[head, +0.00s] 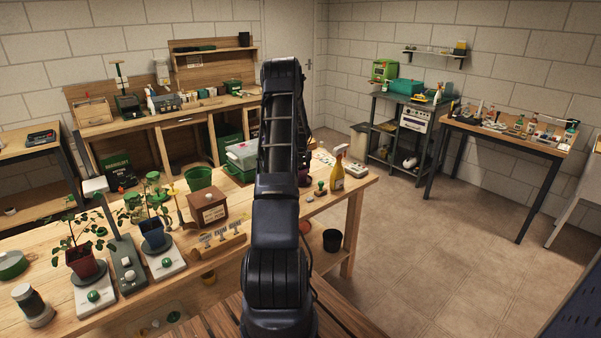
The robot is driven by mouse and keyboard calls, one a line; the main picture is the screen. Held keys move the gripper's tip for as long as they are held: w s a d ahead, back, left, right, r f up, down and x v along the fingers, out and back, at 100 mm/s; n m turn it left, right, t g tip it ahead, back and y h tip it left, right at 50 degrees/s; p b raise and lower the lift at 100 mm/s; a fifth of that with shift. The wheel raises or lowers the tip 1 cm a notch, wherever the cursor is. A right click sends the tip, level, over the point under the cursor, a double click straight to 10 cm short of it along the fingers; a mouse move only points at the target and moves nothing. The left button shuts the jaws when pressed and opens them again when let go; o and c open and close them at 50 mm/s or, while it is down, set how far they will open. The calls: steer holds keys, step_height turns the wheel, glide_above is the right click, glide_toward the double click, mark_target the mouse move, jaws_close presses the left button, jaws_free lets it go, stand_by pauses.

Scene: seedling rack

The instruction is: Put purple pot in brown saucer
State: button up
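My arm rises through the middle of the head view and hides part of the bench behind it. My gripper cannot be made out; the arm hides it, so its state does not show. A dark purplish shape (305,176) shows just right of the arm above the bench; it may be the purple pot, but most of it is hidden. A dark red pot (86,263) with a leafy plant stands on a scale at the left, and a blue pot (152,235) with a plant stands on another. I cannot make out a brown saucer for sure.
The wooden bench (358,183) holds a green pot (198,178), a wooden box (208,209), a spray bottle (337,171) and a stamp-like green-topped object (320,187). A black pot (332,240) sits on the lower shelf. The tiled floor at right is clear.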

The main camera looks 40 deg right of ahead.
steer(key=shift+o, duration=0.3)
steer(key=shift+r, duration=0.1)
step_height(320, 180, up, 11)
steer(key=a+r+t, duration=0.1)
steer(key=a+r, duration=1.3)
steer(key=a, duration=0.1)
steer(key=s+a+r+t, duration=0.1)
steer(key=s+a+r, duration=0.3)
steer(key=a, duration=0.5)
steer(key=s+a+r, duration=0.3)
steer(key=a+r, duration=0.3)
steer(key=a, duration=0.3)
steer(key=s+a+r+t, duration=0.1)
steer(key=s+a+r, duration=0.3)
steer(key=s+a, duration=0.9)
steer(key=s+a+f+t, duration=0.1)
steer(key=s+a+f, duration=0.2)
steer(key=s+a, duration=0.6)
steer(key=s, duration=0.5)
steer(key=shift+s+a+f+t, duration=0.2)
steer(key=shift+s+a+t, duration=0.1)
